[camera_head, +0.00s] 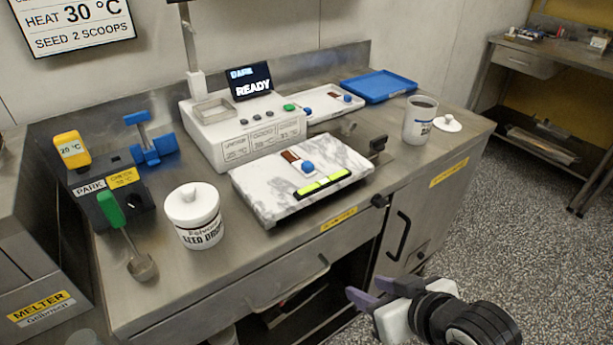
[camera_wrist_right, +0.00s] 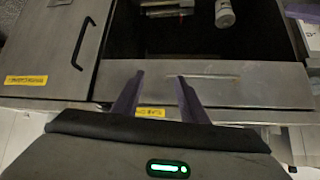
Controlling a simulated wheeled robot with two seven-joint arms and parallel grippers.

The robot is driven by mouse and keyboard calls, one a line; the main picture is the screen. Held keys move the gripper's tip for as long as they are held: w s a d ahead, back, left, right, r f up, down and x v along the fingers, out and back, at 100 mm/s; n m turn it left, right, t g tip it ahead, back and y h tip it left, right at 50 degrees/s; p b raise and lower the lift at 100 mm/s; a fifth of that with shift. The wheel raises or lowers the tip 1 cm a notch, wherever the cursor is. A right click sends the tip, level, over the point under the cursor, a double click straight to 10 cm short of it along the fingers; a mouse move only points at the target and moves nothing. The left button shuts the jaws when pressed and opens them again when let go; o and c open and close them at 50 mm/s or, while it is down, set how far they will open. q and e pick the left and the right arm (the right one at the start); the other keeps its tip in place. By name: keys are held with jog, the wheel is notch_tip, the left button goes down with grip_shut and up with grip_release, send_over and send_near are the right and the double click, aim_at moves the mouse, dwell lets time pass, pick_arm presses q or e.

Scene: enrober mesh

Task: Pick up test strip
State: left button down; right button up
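A small strip with a brown end (camera_head: 290,156) and a blue knob (camera_head: 307,168) lies on the marble slab (camera_head: 262,172) at the middle of the bench; it looks like the test strip. A similar brown and blue piece (camera_head: 340,96) lies on the white board behind. My right gripper (camera_head: 368,293) is in front of the bench, below and apart from the slab. In the right wrist view (camera_wrist_right: 160,78) its two purple fingers are apart with nothing between them, in front of the drawer front. My left gripper is out of view.
A white lidded jar (camera_head: 196,216) stands left of the slab, and a white cup (camera_head: 419,122) at the right. The READY machine (camera_head: 236,135) stands behind. The open cabinet is below the bench.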

jog(key=w+a+r+n+t+y, duration=0.1)
jog(key=w+a+r+n+y, duration=0.1)
jog(key=w+a+r, duration=0.35)
jog(key=t+y, duration=0.2)
send_near(311, 166)
jog(key=shift+w+a+f+n, duration=0.15)
jog(key=shift+w+a+f, duration=0.15)
jog(key=shift+w+a, duration=0.2)
jog(key=shift+w+a+f+n, duration=0.15)
jog(key=shift+w+a+f, duration=0.1)
jog(key=shift+w+a, duration=0.25)
jog(key=shift+x, duration=3.1)
jog(key=shift+w+d, duration=0.1)
jog(key=shift+d, duration=0.05)
grip_shut()
